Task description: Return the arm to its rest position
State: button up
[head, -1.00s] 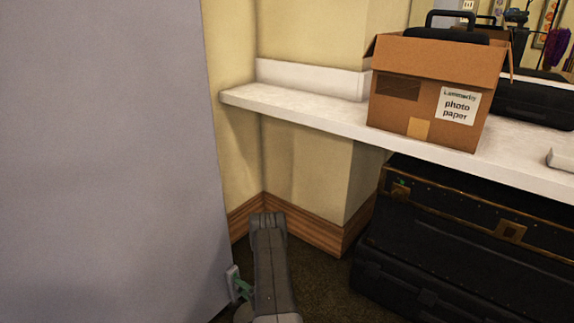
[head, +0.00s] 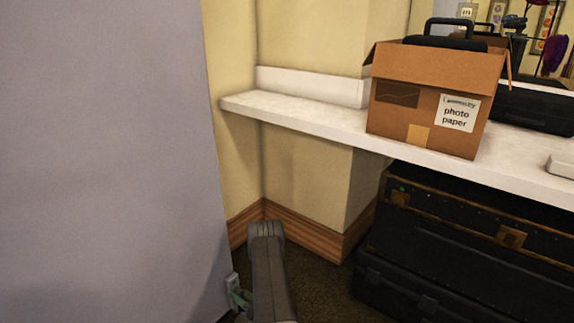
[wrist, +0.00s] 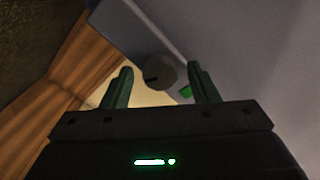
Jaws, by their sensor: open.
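My arm shows at the bottom of the head view, with my gripper (head: 240,298) low beside the edge of a large grey panel (head: 110,150). Only a little of the greenish fingers shows there. In the wrist view my gripper (wrist: 162,78) has its two dark green fingers apart. Nothing is visibly held between them. A round grey knob-like thing (wrist: 160,72) shows beyond the gap, by the grey panel (wrist: 230,40). I cannot tell whether a finger touches it.
A white shelf (head: 300,118) carries a cardboard photo paper box (head: 420,100). Black cases (head: 450,245) stand under the shelf at the right. A wooden skirting board (head: 305,232) runs along the corner. A small light plate (head: 232,283) is at the panel's edge.

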jog(key=n, duration=0.5)
dwell(0.4)
